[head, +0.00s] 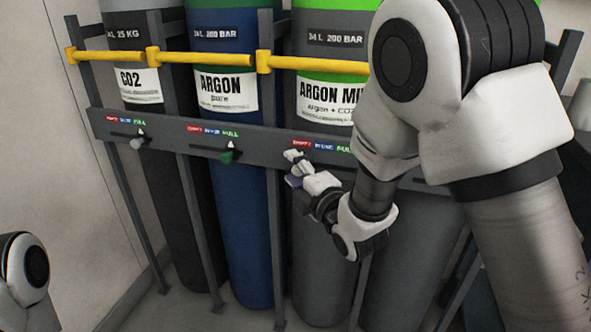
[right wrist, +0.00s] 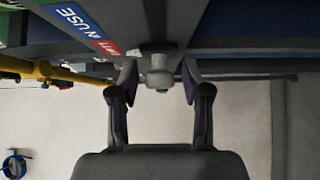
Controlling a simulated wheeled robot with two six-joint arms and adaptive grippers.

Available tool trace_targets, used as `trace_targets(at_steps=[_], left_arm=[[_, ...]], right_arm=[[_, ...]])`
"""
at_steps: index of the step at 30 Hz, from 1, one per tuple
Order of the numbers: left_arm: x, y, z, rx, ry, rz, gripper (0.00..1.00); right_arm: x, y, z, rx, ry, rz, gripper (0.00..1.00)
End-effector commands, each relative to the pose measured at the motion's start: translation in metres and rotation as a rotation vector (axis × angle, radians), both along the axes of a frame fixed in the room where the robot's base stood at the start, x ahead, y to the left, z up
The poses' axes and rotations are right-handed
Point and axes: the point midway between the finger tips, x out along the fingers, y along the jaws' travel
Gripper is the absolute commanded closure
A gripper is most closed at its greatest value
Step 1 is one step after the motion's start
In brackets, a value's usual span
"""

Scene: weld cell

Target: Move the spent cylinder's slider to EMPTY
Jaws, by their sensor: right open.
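The argon mix cylinder (head: 325,85) stands right of the middle in the head view, partly hidden by my right arm. Its slider plate has a red, blue and green label (head: 318,145). My right gripper (head: 296,168) is at this plate, below the red end of the label. In the right wrist view, the right gripper (right wrist: 159,80) is open, with a pale slider knob (right wrist: 160,72) between its fingers and gaps on both sides. The knob sits close to the red end of the label (right wrist: 103,44). The left gripper is out of view.
The CO2 cylinder (head: 138,90) has a grey knob (head: 136,144), and the argon cylinder (head: 222,93) has a green knob (head: 228,156). A grey rack rail (head: 180,139) carries the sliders. Yellow bars (head: 205,58) cross the cylinders above. Rack posts stand between them.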

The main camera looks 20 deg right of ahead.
Motion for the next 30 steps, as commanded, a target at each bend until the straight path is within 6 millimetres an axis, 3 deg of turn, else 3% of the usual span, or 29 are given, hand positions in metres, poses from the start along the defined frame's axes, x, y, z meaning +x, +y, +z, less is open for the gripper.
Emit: trace_targets(at_steps=[9, 21, 30], left_arm=[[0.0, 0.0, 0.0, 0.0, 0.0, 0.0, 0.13], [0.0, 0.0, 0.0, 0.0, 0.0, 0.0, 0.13], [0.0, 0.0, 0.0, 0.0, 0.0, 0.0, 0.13]], right_arm=[[-0.005, -0.001, 0.0, 0.001, 0.001, -0.002, 0.49], [-0.07, -0.013, 0.0, 0.002, 0.001, -0.001, 0.49], [-0.073, -0.014, 0.0, 0.0, 0.001, 0.0, 0.49]])
